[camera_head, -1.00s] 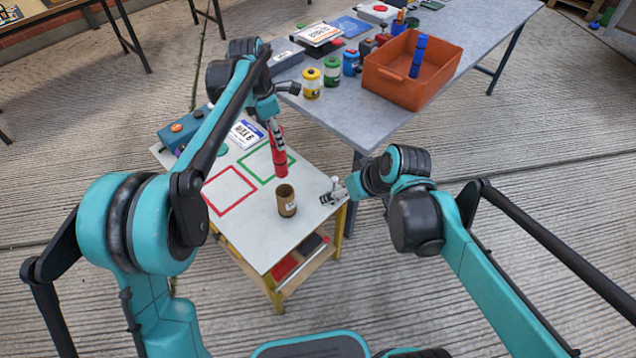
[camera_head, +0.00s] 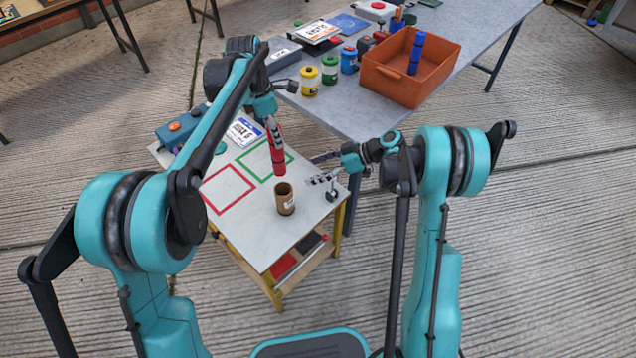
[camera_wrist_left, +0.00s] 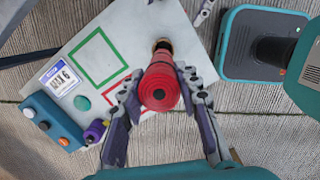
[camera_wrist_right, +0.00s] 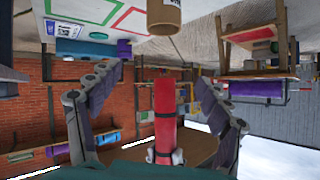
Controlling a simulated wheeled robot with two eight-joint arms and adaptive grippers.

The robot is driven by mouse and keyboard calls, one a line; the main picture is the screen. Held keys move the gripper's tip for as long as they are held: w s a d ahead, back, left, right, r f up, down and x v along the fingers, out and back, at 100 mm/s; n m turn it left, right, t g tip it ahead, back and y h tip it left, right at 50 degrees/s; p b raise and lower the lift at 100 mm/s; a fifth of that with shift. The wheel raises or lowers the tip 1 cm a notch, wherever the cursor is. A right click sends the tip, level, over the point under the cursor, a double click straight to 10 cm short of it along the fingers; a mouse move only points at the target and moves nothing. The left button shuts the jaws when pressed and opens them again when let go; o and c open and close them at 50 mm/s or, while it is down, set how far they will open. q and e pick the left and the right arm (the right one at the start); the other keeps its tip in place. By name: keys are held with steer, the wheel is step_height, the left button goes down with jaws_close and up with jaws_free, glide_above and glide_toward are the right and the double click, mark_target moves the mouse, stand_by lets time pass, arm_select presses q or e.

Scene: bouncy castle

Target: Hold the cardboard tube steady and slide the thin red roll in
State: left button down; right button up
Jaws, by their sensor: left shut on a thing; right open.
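My left gripper (camera_head: 276,136) is shut on the thin red roll (camera_head: 278,160), which hangs roughly upright above the small table. The brown cardboard tube (camera_head: 286,202) stands upright on that table with its open mouth up, just below the roll. In the left wrist view the roll (camera_wrist_left: 160,88) is seen end-on between the fingers and hides most of the tube (camera_wrist_left: 163,46). My right gripper (camera_head: 318,169) is open and empty at the table's right edge, apart from the tube. The right wrist view is upside down, with the tube (camera_wrist_right: 164,18) at top and the roll (camera_wrist_right: 166,108) beyond the open fingers.
The small white table (camera_head: 262,238) has a red square outline (camera_head: 228,190) and a green one (camera_head: 265,165). The grey table (camera_head: 350,110) behind holds an orange bin (camera_head: 410,70) and several cans.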

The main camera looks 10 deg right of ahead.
mark_target(276, 191)
step_height(276, 191, down, 7)
steer(key=n+y, duration=0.3)
steer(key=n, duration=0.1)
steer(key=shift+g, duration=0.4)
steer(key=x, duration=1.1)
steer(key=shift+w+f, duration=0.1)
steer(key=shift+f, duration=0.1)
steer(key=c, duration=1.7)
arm_select(q)
step_height(276, 191, down, 20)
steer(key=m, duration=0.4)
steer(key=shift+r+m+g, duration=0.15)
steer(key=shift+m+g, duration=0.15)
steer(key=shift+m, duration=0.1)
